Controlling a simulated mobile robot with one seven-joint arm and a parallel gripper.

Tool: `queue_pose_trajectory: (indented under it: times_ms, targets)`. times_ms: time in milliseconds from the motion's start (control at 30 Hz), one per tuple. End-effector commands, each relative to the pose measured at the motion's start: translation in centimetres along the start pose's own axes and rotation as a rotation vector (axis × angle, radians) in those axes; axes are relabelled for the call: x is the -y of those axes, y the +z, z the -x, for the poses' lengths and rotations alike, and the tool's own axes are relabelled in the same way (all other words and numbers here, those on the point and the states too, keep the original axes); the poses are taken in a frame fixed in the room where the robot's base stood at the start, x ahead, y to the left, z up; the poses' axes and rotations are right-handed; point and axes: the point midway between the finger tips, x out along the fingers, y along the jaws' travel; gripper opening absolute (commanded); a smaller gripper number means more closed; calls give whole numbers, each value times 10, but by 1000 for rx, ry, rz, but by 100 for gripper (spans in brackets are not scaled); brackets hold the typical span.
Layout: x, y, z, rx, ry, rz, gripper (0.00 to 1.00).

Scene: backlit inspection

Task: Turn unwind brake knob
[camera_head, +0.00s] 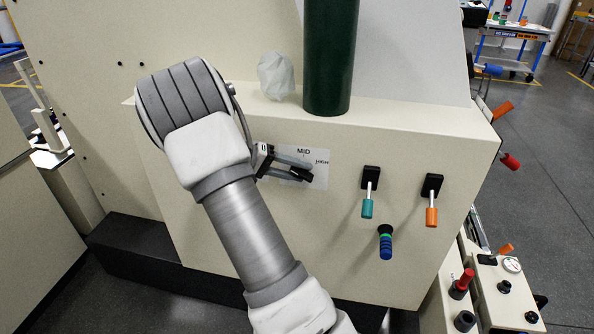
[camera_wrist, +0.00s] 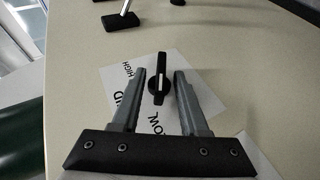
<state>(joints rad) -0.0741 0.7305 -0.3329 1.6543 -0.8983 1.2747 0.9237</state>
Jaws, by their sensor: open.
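The unwind brake knob (camera_wrist: 158,84) is small and black with a white pointer line. In the wrist view it sits on a white label (camera_wrist: 125,75) whose printing includes HIGH, MID and LOW. My gripper (camera_wrist: 162,73) is open, with one grey finger on each side of the knob in the picture. A gap shows on both sides, and I cannot tell how far the fingertips are from the panel. In the head view my gripper (camera_head: 300,168) is in front of the label (camera_head: 322,170) and partly covers it; the knob is hard to make out there.
Right of the label, a teal-tipped lever (camera_head: 367,208) and an orange-tipped lever (camera_head: 431,216) stick out of the panel. A dark green cylinder (camera_head: 330,60) and a crumpled translucent object (camera_head: 276,77) are above.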

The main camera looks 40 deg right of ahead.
Motion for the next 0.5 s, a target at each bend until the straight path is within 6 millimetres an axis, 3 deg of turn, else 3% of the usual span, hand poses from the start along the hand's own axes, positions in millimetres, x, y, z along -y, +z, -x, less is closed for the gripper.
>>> queue_pose_trajectory:
  times_ms: [267, 500]
  targets:
    - [-1, -1, 16, -3, -1, -1, 44]
    - [-1, -1, 71, -5, -3, 0, 44]
